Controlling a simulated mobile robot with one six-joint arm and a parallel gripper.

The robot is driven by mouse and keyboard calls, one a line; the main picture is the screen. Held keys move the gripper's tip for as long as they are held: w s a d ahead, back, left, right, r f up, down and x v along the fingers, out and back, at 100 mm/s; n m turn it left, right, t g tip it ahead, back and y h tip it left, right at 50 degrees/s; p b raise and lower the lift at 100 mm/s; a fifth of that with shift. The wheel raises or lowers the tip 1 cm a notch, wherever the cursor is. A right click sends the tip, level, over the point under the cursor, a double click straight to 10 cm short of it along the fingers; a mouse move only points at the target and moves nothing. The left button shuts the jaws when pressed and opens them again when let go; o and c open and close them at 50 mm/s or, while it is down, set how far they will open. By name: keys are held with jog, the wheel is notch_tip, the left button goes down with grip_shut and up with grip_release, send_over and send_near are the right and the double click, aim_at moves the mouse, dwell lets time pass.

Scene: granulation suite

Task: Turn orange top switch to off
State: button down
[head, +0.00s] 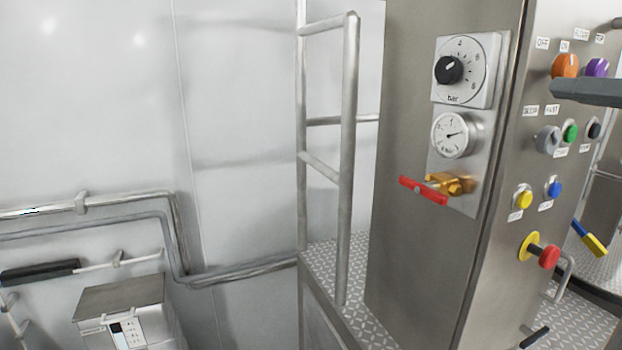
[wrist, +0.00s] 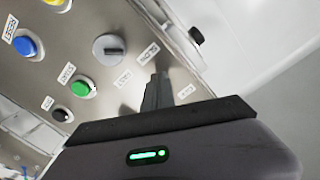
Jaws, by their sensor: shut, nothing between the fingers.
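The orange top switch (head: 565,66) is a round knob on the upper part of the steel control panel in the head view, below small labels (head: 542,43), one of which reads OFF. Its exact turn is hard to tell. My gripper (head: 556,88) is a dark grey shape entering from the right, its tip just below the orange switch and overlapping its lower edge in the picture; contact cannot be told. In the wrist view, my gripper's fingers (wrist: 157,90) are together and empty in front of the panel. The orange switch is not visible there.
A purple switch (head: 597,67) is close right of the orange one. Below are a grey selector (head: 548,138), green button (head: 570,133), yellow button (head: 524,199), blue button (head: 554,187) and red emergency stop (head: 548,257). A dial (head: 468,70) and red-handled valve (head: 423,190) are on the side face.

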jog(key=shift+w+d+f+b, duration=0.15)
jog(key=shift+d+f+b, duration=0.15)
jog(key=shift+b, duration=0.45)
jog(key=shift+a+f+b, duration=0.1)
jog(key=shift+f+b, duration=0.3)
jog(key=shift+b, duration=0.35)
jog(key=b+v, duration=0.1)
jog(key=v, duration=0.5)
jog(key=shift+b, duration=0.3)
jog(key=shift+r, duration=0.1)
